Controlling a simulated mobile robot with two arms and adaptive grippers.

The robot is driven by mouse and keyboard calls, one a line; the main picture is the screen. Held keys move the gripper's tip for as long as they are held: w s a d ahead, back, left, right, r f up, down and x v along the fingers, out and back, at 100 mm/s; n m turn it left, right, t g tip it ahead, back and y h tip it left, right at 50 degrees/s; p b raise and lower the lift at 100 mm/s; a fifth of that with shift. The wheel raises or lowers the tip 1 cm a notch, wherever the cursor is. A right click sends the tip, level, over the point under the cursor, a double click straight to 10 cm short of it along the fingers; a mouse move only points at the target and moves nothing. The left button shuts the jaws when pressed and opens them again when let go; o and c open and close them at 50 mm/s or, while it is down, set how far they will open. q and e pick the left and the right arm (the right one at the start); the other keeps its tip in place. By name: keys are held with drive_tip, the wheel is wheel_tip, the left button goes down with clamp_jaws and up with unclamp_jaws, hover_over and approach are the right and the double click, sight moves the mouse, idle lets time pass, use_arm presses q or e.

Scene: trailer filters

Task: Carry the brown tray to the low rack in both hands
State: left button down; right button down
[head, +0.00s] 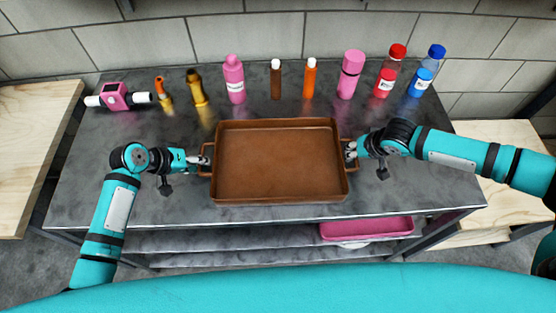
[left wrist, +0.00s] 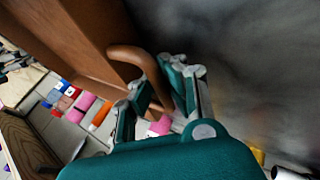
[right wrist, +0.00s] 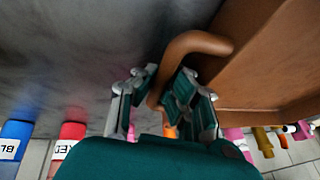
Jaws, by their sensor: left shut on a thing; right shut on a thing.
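The brown tray (head: 280,165) is empty and sits at the middle of the dark metal table (head: 110,190), near its front edge. I cannot tell whether it touches the tabletop. My left gripper (head: 204,160) is shut on the tray's left handle; the curved handle (left wrist: 140,58) passes between its fingers in the left wrist view. My right gripper (head: 352,151) is shut on the right handle, which also shows in the right wrist view (right wrist: 195,45). No separate low rack is clearly in view; shelves (head: 230,238) show under the table.
Several bottles stand along the table's back, among them a pink bottle (head: 234,80), an orange one (head: 309,80) and a blue-capped one (head: 420,82). A pink device (head: 116,97) lies at the back left. A pink tray (head: 367,229) is on the shelf below. Wooden surfaces flank the table.

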use_arm(q)
drive_tip(key=shift+r, duration=0.2)
use_arm(e)
drive_tip(key=shift+d+r, duration=0.1)
drive_tip(key=shift+r, duration=0.05)
